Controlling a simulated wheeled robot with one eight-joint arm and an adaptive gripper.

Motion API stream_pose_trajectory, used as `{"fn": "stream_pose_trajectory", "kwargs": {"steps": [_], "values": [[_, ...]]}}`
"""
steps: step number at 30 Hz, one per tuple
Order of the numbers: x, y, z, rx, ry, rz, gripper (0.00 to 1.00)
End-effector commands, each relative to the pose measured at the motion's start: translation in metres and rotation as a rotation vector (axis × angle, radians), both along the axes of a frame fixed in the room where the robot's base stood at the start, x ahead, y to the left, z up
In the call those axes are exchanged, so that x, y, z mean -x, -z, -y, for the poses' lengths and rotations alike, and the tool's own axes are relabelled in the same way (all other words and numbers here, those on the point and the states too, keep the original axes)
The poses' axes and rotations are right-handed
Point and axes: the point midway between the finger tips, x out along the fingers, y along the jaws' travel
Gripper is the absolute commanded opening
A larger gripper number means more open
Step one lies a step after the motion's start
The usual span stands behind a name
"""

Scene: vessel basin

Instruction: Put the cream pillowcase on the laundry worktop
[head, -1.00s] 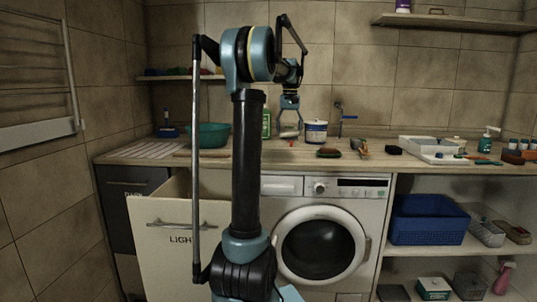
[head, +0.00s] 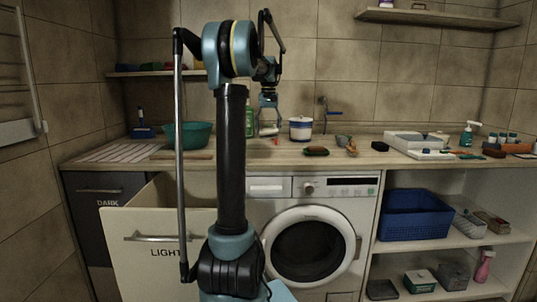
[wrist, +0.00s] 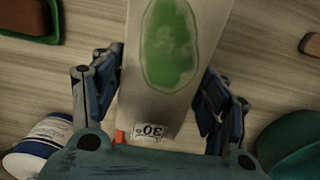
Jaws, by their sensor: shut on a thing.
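My gripper (wrist: 162,112) is shut on a pale, flat cream piece that I take for the cream pillowcase (wrist: 160,105). In the head view, my gripper (head: 268,112) hangs with the pillowcase (head: 269,131) over the back of the laundry worktop (head: 285,157). I cannot tell whether it touches the top. The wood-grain worktop (wrist: 95,25) lies below it in the wrist view.
A white and blue tub (head: 300,128) and a brush (head: 316,151) stand right of the gripper. A teal bowl (head: 186,135) is to its left. The LIGHT bin (head: 160,225) is pulled out in front. Bare worktop shows near the front edge.

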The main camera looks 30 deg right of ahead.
Motion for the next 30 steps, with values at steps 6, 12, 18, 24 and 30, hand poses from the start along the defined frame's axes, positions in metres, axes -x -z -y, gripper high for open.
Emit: {"fn": "stream_pose_trajectory", "kwargs": {"steps": [6, 12, 18, 24, 30], "values": [[-0.001, 0.035, -0.002, 0.0, -0.002, 0.0, 0.37], [-0.001, 0.049, -0.002, 0.0, -0.002, 0.0, 0.37], [-0.001, 0.07, -0.001, 0.0, -0.002, 0.0, 0.37], [0.0, 0.09, -0.001, 0.0, -0.001, 0.0, 0.37], [0.0, 0.09, -0.001, 0.0, -0.001, 0.0, 0.37]]}}
